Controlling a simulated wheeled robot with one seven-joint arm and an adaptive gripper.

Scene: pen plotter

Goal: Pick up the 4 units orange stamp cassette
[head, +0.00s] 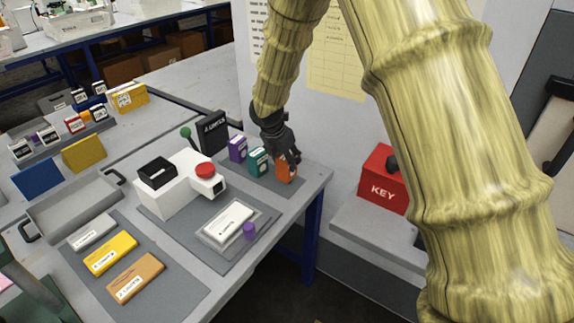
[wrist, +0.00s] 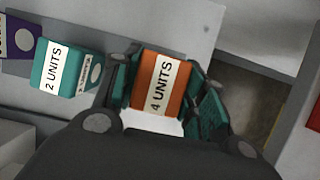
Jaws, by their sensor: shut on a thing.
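The orange stamp cassette (wrist: 149,84) has a white label reading "4 UNITS". In the wrist view it sits between the two fingers of my gripper (wrist: 163,95), which is shut on it. In the head view the orange cassette (head: 284,174) is at the right end of a row on a grey mat, with my dark gripper (head: 282,155) over its top. I cannot tell whether it touches the mat. The teal cassette (wrist: 70,68), labelled "2 UNITS", stands just left of it, apart from my gripper.
A purple cassette (head: 237,149) and a dark upright block (head: 212,132) stand farther left. A white machine with a red button (head: 205,170) stands in front. The table's right edge is close to the orange cassette. A red KEY box (head: 383,180) is beyond it.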

